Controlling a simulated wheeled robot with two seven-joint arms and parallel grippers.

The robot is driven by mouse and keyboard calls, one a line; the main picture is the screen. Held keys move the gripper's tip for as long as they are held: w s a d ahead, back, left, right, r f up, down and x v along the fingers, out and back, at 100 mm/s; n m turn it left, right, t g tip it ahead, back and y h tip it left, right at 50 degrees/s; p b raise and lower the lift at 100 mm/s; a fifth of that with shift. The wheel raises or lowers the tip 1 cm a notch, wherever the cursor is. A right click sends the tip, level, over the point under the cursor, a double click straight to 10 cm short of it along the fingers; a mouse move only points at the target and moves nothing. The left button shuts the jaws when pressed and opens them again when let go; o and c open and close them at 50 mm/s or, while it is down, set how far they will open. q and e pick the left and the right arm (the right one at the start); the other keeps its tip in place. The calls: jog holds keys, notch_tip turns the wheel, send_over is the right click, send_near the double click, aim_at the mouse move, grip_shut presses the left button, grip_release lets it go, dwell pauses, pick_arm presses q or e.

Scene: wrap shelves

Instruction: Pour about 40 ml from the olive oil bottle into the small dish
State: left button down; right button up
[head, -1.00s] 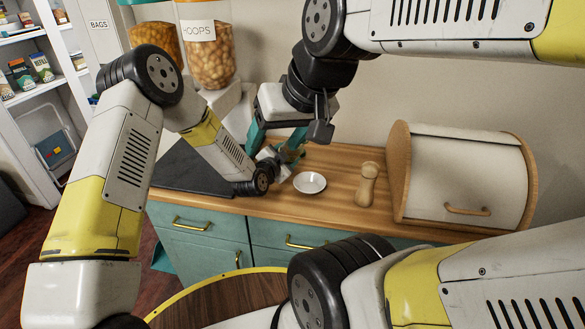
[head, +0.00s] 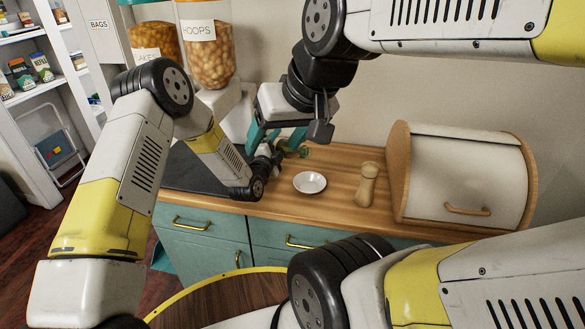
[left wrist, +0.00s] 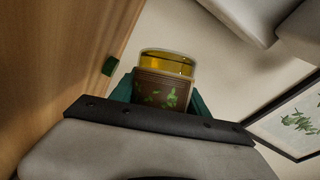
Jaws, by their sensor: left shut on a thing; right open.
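The small white dish (head: 310,182) sits upright on the wooden counter, and its inside looks empty. My left gripper is shut on the olive oil bottle, which shows in the left wrist view (left wrist: 163,88) with golden oil and a brown label with green marks between the teal fingers. In the head view the bottle (head: 294,147) is mostly hidden by my arms, up and left of the dish; its exact tilt is hard to tell. My right gripper (head: 263,133) is open, with teal fingers pointing down, close to the left gripper in the picture.
A wooden mill-like shaker (head: 367,185) stands right of the dish, and a bread box (head: 465,178) stands farther right. A dark slab (head: 190,172) covers the counter's left part. A jar of hoops (head: 208,60) stands behind.

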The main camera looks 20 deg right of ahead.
pick_arm(q)
jog(key=shift+f+m, duration=0.1)
jog(key=shift+m, duration=0.3)
jog(key=shift+f+m+h, duration=0.1)
jog(key=shift+m+h, duration=0.2)
jog(key=shift+m+t, duration=0.4)
jog(key=shift+m, duration=0.2)
jog(key=shift+w, duration=0.1)
dwell(0.6)
dwell(1.4)
jog(key=shift+w+a+n, duration=0.15)
jog(key=shift+n, duration=0.65)
jog(key=shift+n+g, duration=0.3)
